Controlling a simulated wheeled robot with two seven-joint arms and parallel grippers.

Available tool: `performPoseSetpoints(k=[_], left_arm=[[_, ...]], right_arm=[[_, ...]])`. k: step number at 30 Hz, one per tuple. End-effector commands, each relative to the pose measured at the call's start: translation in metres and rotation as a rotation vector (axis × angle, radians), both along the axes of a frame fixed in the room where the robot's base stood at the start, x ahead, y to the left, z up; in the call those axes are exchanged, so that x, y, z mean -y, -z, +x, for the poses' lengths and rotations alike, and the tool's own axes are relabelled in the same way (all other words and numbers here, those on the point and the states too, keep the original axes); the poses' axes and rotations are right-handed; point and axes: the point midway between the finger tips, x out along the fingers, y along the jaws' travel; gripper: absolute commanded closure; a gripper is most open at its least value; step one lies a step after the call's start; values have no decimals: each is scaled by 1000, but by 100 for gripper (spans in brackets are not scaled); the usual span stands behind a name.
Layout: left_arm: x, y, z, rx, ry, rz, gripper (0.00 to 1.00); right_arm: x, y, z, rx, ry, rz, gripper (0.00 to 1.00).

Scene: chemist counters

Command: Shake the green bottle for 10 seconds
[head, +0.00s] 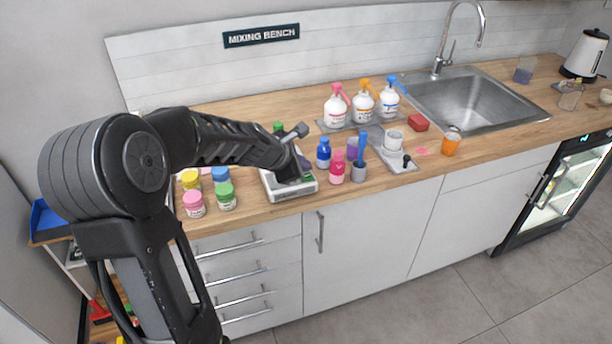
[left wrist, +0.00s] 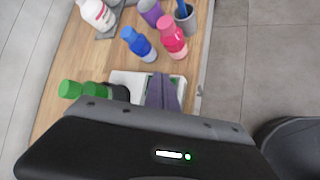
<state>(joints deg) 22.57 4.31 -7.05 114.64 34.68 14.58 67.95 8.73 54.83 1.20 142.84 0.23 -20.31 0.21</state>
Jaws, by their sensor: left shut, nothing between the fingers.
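The green bottle stands on the counter behind my left arm. In the head view only its green cap (head: 278,127) shows above the arm. My left gripper (head: 303,165) is shut and empty, low over the white scale (head: 292,192). Its closed fingers (left wrist: 162,93) show in front of the scale in the left wrist view, to the right of the bottle. My right gripper is out of view.
A blue bottle (head: 323,153), a pink bottle (head: 337,168) and a grey cup (head: 359,172) stand right of the scale. Small colored jars (head: 194,204) stand at the left. White pump bottles (head: 335,110) and a sink (head: 465,100) are farther right.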

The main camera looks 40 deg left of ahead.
Motion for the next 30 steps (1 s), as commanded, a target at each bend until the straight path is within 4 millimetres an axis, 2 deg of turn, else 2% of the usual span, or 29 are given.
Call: performPoseSetpoints(k=[22,30], left_arm=[[0,0,0,0,0,0,100],[0,8,0,0,-1,-1,100]], right_arm=[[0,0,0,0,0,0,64],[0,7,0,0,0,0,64]])
